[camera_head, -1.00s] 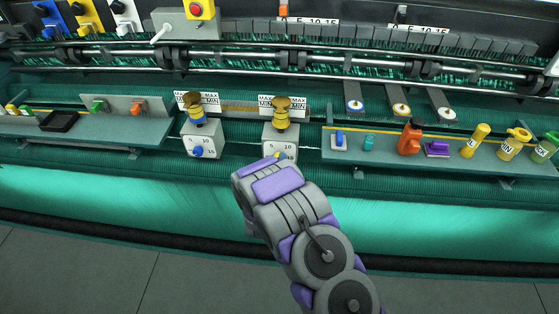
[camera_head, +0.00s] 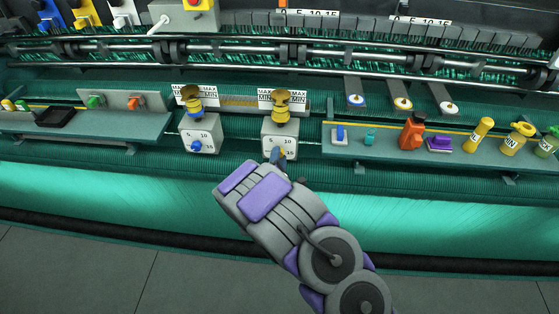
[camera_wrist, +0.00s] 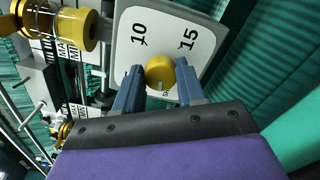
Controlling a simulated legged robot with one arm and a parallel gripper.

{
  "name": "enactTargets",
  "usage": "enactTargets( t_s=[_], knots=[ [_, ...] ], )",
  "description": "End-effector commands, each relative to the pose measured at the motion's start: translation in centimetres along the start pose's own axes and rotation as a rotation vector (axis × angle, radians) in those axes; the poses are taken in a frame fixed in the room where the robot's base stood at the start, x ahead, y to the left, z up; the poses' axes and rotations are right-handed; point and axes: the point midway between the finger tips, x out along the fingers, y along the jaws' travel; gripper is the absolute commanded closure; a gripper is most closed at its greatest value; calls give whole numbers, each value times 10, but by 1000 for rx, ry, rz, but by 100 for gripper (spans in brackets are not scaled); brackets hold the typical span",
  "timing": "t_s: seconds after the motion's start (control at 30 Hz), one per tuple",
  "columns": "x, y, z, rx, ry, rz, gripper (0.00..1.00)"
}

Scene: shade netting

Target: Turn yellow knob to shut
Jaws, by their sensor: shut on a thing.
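The yellow knob (camera_wrist: 160,72) is on a white dial plate (camera_wrist: 190,20) marked 10 and 15, which looks tilted in the wrist view. My gripper (camera_wrist: 160,85) is shut on the knob, with one blue-grey finger on each side of it. A small mark shows on the lower part of the knob, and the lettering below it is partly hidden by the fingers. The knob is mostly hidden there.
A similar box with a blue knob (camera_head: 196,146) stands to the left. A yellow and brass fitting (camera_head: 281,106) sits just above my dial box. A shelf (camera_head: 345,153) on the right holds bottles and small items. Open floor lies in front.

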Motion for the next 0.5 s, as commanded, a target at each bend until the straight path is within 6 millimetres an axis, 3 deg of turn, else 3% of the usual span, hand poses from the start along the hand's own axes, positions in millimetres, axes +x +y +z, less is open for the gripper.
enactTargets(
  t_s=[0.5],
  knots=[
    [-1,-4,-4,-296,10,-7,92]
  ],
)
